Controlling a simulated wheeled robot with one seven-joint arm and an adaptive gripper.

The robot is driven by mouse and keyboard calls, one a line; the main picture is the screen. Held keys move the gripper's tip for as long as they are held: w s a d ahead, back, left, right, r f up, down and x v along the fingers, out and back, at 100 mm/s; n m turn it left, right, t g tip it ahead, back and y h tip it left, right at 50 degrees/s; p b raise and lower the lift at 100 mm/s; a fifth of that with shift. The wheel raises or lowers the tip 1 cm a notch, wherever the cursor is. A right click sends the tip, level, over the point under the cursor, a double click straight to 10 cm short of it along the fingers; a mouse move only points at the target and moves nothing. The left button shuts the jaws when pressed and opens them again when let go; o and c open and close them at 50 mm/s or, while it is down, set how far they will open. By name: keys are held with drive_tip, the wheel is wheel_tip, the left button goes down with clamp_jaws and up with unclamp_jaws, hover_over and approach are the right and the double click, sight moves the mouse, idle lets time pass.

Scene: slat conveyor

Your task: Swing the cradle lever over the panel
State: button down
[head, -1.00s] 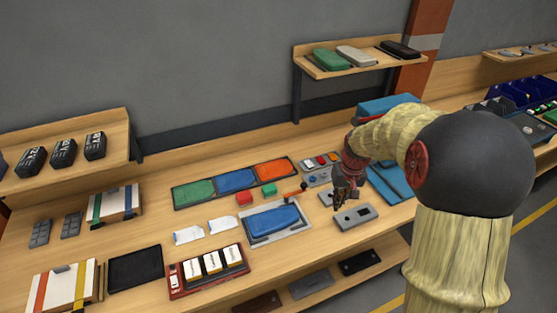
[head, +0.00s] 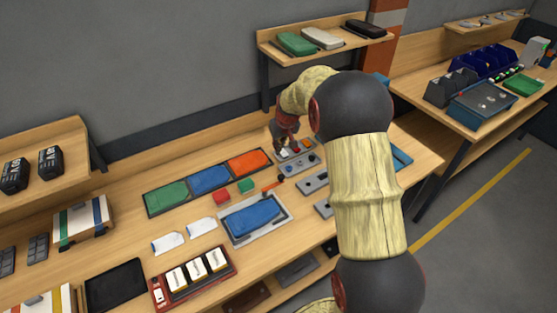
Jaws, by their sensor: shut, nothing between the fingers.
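The grey cradle (head: 263,236) lies on the bench in the head view with a blue panel (head: 252,221) in it. The orange-red cradle lever (head: 272,186) is at its back right corner. The lever points away to the right, beside the panel and not across it. My gripper (head: 281,150) is shut and empty, pointing down behind the lever, by a small control box with coloured buttons (head: 296,148). It is apart from the lever. The fingertips are small and partly lost against the box.
Green, blue and orange panels lie in a dark tray (head: 180,212) behind the cradle. Red (head: 221,195) and green blocks (head: 246,186) sit between. Grey fixtures (head: 314,182) lie to the right, partly behind my arm. White tags (head: 169,243) lie to the left.

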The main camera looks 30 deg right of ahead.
wheel_tip(320, 180, down, 10)
drive_tip(key=shift+s+r, duration=0.15)
drive_tip(key=shift+s, duration=0.2)
idle(0.4)
